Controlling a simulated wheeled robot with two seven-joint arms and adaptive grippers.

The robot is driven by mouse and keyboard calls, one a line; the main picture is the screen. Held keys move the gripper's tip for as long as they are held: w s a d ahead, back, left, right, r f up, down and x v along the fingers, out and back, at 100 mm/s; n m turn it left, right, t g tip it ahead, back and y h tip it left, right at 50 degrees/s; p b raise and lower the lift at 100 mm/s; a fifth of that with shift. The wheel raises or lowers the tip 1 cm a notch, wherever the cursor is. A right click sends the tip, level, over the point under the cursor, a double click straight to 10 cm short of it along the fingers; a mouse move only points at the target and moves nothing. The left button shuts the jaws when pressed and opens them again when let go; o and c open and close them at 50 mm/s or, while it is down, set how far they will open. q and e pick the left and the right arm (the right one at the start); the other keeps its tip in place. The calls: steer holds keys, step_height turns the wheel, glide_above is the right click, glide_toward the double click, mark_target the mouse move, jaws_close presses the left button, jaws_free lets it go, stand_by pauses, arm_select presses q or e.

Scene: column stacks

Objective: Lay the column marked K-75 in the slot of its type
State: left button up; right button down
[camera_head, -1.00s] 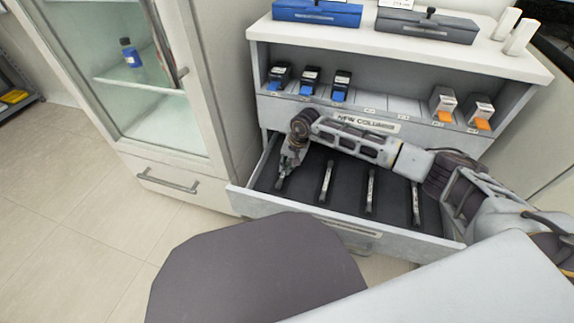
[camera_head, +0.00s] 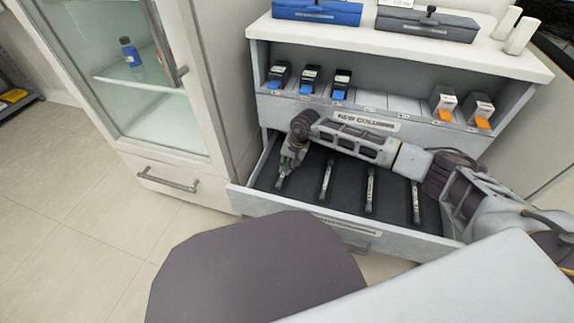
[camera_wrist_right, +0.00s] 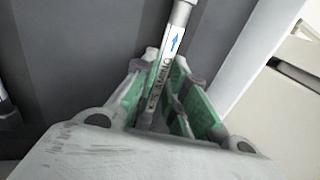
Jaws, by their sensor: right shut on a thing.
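My right gripper (camera_head: 286,166) reaches down into the left end of the open drawer (camera_head: 345,231). In the right wrist view its green-padded fingers (camera_wrist_right: 165,92) are shut on a column (camera_wrist_right: 171,45). This column is a slim metal tube with a white label, a blue arrow and dark lettering that I cannot read surely. In the head view the lower end of the held column (camera_head: 279,183) shows below the fingers, close to the drawer floor; whether it touches is unclear. Three similar columns lie to the right: one (camera_head: 326,180), another (camera_head: 370,190) and a third (camera_head: 416,202). My left gripper is not in view.
Above the drawer, a shelf holds blue-marked boxes (camera_head: 311,78) at left and orange-marked boxes (camera_head: 478,110) at right. A blue case (camera_head: 318,10) and a grey case (camera_head: 427,25) stand on top. A glass-door cabinet (camera_head: 130,75) stands at left.

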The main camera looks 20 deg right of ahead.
steer(key=shift+f, duration=0.15)
steer(key=c, duration=1.4)
jaws_free()
steer(key=shift+o, duration=0.2)
steer(key=shift+s+f, duration=0.1)
steer(key=v, duration=1.2)
